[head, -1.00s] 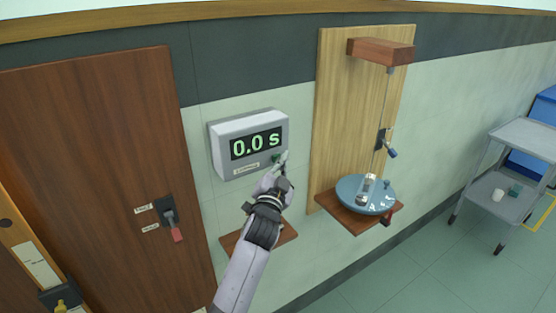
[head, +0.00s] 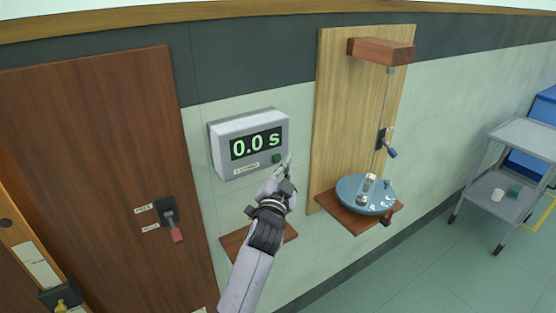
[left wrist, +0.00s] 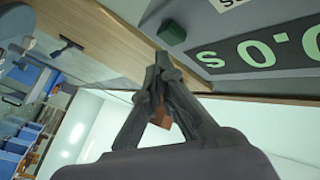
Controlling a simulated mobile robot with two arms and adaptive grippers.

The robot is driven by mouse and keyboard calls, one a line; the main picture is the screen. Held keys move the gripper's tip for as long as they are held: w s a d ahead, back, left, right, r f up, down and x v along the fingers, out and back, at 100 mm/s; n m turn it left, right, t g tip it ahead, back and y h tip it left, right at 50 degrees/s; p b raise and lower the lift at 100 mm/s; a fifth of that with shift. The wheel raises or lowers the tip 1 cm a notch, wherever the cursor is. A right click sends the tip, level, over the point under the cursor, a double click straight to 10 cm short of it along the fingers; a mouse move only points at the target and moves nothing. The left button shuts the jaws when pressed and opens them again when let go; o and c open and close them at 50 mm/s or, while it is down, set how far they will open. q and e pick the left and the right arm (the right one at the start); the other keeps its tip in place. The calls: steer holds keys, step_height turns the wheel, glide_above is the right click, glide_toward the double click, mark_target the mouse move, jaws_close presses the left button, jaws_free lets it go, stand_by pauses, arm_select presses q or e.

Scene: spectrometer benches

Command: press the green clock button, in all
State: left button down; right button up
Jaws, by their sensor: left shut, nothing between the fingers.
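The grey clock box (head: 240,135) hangs on the wall and its display (head: 257,143) reads 0.0 s in green digits. The green button (head: 277,158) is at the lower right of its face, beside a small label. My left gripper (head: 286,164) is shut and empty, with its tips just right of and below the button, apart from it as far as I can tell. In the left wrist view the green button (left wrist: 172,33) stands out from the box, beyond the closed fingertips (left wrist: 163,60). My right gripper is not in view.
Right of the clock a wooden board (head: 340,120) carries a hanging wire and a blue disc (head: 366,194) on a shelf. A small wooden shelf (head: 235,243) is below the clock. A lever switch (head: 170,220) is on the brown panel at left. A grey cart (head: 515,150) stands far right.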

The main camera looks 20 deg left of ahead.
arm_select(q)
steer(key=s+d, duration=0.1)
steer(key=d, duration=0.1)
steer(key=s+d, duration=0.2)
steer(key=shift+f, duration=0.1)
stand_by(0.5)
steer(key=shift+d, duration=0.1)
stand_by(0.4)
